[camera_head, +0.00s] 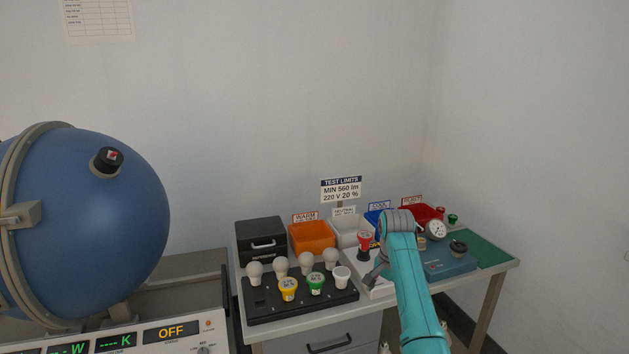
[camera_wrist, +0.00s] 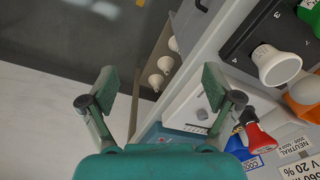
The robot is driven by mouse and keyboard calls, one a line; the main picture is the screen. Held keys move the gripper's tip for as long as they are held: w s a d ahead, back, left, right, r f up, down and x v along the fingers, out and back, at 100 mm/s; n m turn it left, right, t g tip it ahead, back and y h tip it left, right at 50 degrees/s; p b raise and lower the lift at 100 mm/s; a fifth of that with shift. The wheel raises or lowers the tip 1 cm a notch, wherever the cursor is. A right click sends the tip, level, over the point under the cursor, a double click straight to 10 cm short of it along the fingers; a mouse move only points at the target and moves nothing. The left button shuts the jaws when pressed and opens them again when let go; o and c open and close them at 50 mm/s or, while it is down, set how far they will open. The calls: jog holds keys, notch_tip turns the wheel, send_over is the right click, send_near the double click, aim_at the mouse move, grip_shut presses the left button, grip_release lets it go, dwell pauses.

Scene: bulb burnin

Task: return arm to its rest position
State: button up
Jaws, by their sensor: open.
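My arm (camera_head: 408,285) is raised in front of the right half of the bench. My gripper (camera_head: 373,273) hangs at its end, above the white panel to the right of the black bulb rack (camera_head: 262,309). In the wrist view my gripper (camera_wrist: 160,92) has its two fingers spread wide apart, and nothing is held between them. A red-topped piece (camera_head: 365,241) stands close behind the gripper in the head view; a red piece also shows beside the right finger in the wrist view (camera_wrist: 258,137). Whether the finger touches it, I cannot tell.
The rack holds several white bulbs and coloured-collared ones. Behind are a black box (camera_head: 261,240), an orange bin (camera_head: 312,238), and white, blue and red bins. A blue device (camera_head: 449,263) sits right, on the bench. A large blue sphere (camera_head: 90,215) fills the left.

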jog(key=s+f+n+t, duration=0.15)
jog(key=s+f, duration=0.35)
jog(key=f, duration=0.8)
jog(key=s+f+n+t, duration=0.15)
jog(key=s+f, duration=0.45)
jog(key=f, duration=0.7)
jog(key=s+f+t, duration=0.1)
jog(key=s+f, duration=0.2)
jog(key=s, duration=0.4)
jog(key=s+f+n+t, duration=0.1)
jog(key=s+f+t, duration=0.15)
jog(key=s, duration=0.35)
jog(key=s+f, duration=0.4)
jog(key=s, duration=0.3)
jog(key=s+r+n+t, duration=0.15)
jog(key=s+r, duration=0.25)
jog(key=s, duration=0.6)
jog(key=s+r+n+t, duration=0.15)
jog(key=s+r, duration=0.25)
jog(key=s, duration=0.7)
jog(key=s+r+n+t, duration=0.1)
jog(key=s+r+t, duration=0.1)
jog(key=s+r, duration=0.5)
jog(key=s+r+n+t, duration=0.1)
jog(key=s+r, duration=0.6)
jog(key=r, duration=0.8)
jog(key=shift+s+a+t, duration=0.4)
jog(key=shift+a+t, duration=0.05)
jog(key=shift+t, duration=0.3)
